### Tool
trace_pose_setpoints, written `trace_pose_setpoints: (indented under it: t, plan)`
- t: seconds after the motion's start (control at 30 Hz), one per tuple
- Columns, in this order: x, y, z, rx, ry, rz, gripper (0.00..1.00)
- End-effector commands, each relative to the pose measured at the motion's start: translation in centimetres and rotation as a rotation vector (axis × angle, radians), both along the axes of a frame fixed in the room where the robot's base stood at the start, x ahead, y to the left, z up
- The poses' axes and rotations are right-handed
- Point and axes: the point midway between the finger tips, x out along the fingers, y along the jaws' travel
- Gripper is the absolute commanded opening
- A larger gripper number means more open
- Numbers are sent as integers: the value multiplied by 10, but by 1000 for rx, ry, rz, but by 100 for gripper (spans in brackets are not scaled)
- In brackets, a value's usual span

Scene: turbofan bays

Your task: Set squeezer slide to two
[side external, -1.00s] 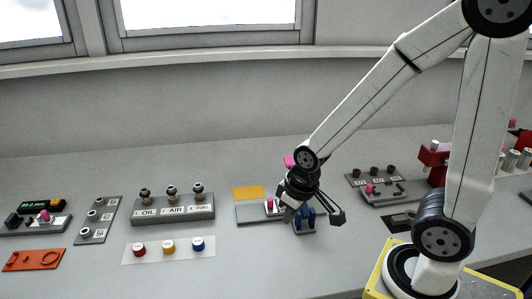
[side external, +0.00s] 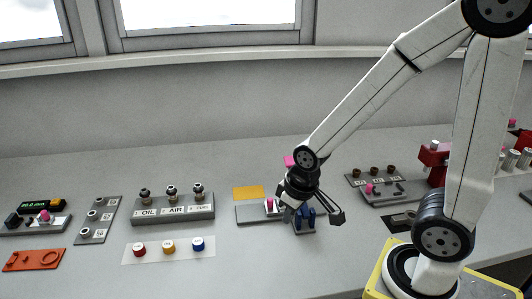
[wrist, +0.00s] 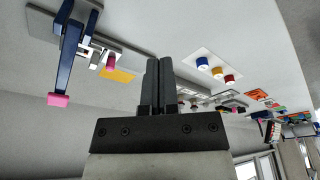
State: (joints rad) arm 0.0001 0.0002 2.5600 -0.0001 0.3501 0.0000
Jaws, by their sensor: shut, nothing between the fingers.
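The squeezer has a blue body (side external: 305,218) that shows just below my gripper in the side view. In the wrist view its blue lever (wrist: 72,45) ends in a pink tip (wrist: 58,99). A slide with a pink knob (side external: 269,203) sits on a grey base (side external: 248,215) left of the blue body; the knob also shows in the wrist view (wrist: 110,62). The slide's markings are too small to read. My gripper (wrist: 158,60) is shut and empty, apart from the knob and lever in the wrist view.
A yellow plate (side external: 248,192) lies behind the grey base. To the left are a labelled OIL and AIR block (side external: 172,211) and a white strip with red, yellow and blue buttons (side external: 140,257). Another grey panel with a pink knob (side external: 385,196) stands to the right. The front table is clear.

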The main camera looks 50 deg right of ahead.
Motion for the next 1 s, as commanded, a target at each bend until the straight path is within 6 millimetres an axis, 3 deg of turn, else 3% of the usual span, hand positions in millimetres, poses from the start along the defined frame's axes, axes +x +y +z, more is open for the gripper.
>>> trace_pose_setpoints:
  t: [0.37, 0.6, 0.77, 1.0]
  plan:
    - [0, 0, 0, 0, 0, 0, 0]
    - [5, -2, 0, -7, 5, 21, 64]
    - [18, -9, -1, -28, 23, 96, 64]
    - [55, -33, -5, -77, 77, 315, 64]
